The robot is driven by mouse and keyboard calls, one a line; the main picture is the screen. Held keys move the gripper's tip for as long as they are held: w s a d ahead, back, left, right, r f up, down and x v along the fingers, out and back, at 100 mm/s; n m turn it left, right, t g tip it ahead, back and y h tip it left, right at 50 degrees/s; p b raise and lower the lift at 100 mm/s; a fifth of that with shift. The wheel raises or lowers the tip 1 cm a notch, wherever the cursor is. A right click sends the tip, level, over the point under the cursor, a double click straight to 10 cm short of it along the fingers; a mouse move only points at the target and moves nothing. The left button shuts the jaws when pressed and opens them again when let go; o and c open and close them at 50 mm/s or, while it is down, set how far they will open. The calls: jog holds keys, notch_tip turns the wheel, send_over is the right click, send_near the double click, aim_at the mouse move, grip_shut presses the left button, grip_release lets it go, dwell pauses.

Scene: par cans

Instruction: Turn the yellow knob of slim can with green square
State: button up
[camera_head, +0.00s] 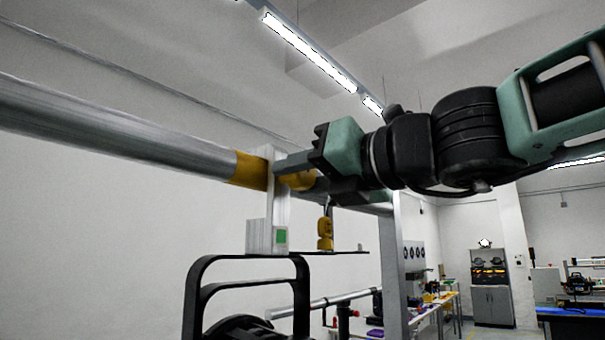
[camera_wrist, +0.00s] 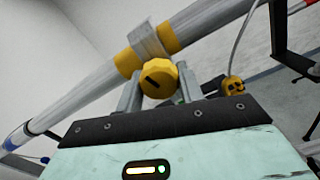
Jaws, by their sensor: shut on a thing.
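The slim can (camera_head: 240,328) hangs in a black yoke, low in the head view and mostly cut off. The green square (camera_head: 281,237) is on the pale clamp (camera_head: 262,235) above the yoke. This clamp hooks over a metal pipe between yellow bands; its top also shows in the wrist view (camera_wrist: 146,42). The round yellow knob (camera_wrist: 160,78), with a dark slot across its face, sits on the clamp's side; fingers partly hide it in the head view (camera_head: 301,181). My gripper (camera_head: 287,170) is shut on the knob, one finger on each side.
The metal pipe (camera_head: 120,128) runs across the left at clamp height. A smaller yellow part (camera_head: 325,232) stands on the dark plate below my gripper and shows in the wrist view (camera_wrist: 232,86). A grey upright (camera_head: 398,270) stands to the right. Benches and a cabinet are far back.

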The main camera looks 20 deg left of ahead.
jog(key=shift+f, duration=0.1)
jog(key=o, duration=1)
jog(key=b+v, duration=1.4)
jog(key=v, duration=0.3)
jog(key=shift+d+b, duration=0.25)
jog(key=shift+b, duration=0.05)
